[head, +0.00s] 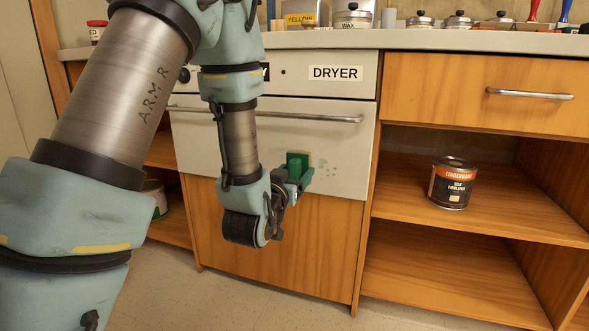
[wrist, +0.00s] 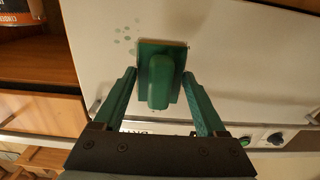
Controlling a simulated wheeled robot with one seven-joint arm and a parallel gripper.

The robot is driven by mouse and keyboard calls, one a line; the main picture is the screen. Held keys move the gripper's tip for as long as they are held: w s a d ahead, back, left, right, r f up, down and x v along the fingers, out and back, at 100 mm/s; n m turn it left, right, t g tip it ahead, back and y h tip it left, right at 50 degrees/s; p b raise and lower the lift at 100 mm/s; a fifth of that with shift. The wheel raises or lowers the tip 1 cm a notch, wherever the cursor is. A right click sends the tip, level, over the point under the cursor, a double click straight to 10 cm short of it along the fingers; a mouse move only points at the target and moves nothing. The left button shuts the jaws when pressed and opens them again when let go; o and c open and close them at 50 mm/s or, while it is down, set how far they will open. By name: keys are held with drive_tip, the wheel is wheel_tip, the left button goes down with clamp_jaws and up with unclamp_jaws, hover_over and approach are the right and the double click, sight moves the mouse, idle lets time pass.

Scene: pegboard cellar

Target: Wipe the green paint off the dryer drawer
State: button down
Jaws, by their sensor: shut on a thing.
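The dryer drawer (head: 345,148) has a cream-white front with a long metal bar handle and hangs under a panel labelled DRYER. Faint green-grey paint spots (head: 328,168) lie on its lower front; they also show in the wrist view (wrist: 127,38). My gripper (head: 297,174) is at the drawer front, just left of the spots in the head view. It is shut on a green wiping block (head: 297,161), a flat pad with a raised grip. In the wrist view the block (wrist: 160,75) sits between my fingers, its pad facing the drawer. Whether it touches is unclear.
Wooden shelves stand right of the drawer, with a dark paint tin (head: 452,184) on the upper one. A closed wooden drawer (head: 450,95) is above them. The countertop (head: 440,40) carries jars, tins and brushes. Floor in front is clear.

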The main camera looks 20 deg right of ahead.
drive_tip(key=p, duration=0.4)
drive_tip(key=shift+s+a+r, duration=0.15)
drive_tip(key=shift+s+r, duration=0.05)
drive_tip(key=shift+r, duration=0.05)
drive_tip(key=p, duration=0.4)
drive_tip(key=shift+s+a, duration=0.35)
drive_tip(key=shift+s+a+f, duration=0.2)
drive_tip(key=shift+s+a, duration=0.35)
